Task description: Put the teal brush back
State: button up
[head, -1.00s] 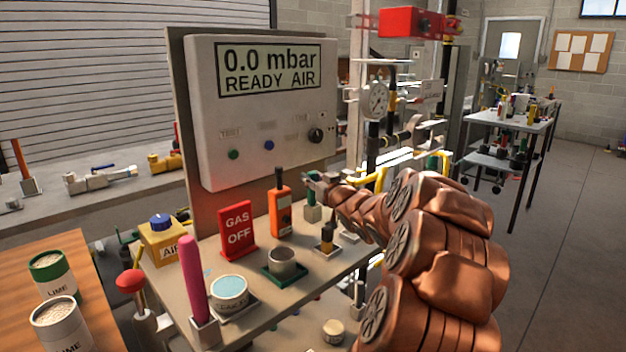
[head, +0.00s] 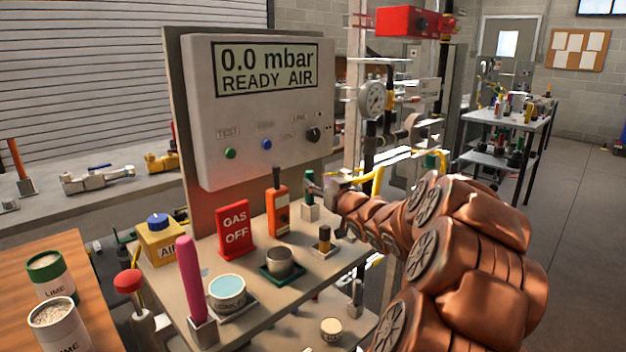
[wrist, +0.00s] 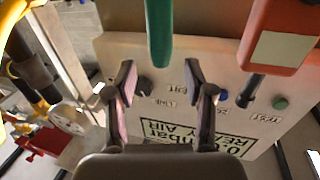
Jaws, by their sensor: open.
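The teal brush (head: 310,190) stands upright in a small grey holder (head: 310,212) at the back right of the bench shelf in the head view. In the wrist view its teal handle (wrist: 160,32) comes down from the top edge, its rounded end just beyond my fingertips. My gripper (wrist: 160,73) is open, with one finger on each side of the handle's line and a visible gap on both sides. In the head view my gripper (head: 322,190) is just right of the brush, partly hidden by my arm.
An orange meter (head: 278,212) stands close left of the brush. The red GAS OFF sign (head: 236,232) and control panel (head: 262,110) are further left. Yellow pipework (head: 378,178) lies behind my arm.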

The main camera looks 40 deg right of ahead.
jog(key=v, duration=0.7)
jog(key=shift+r, duration=0.1)
dwell(0.5)
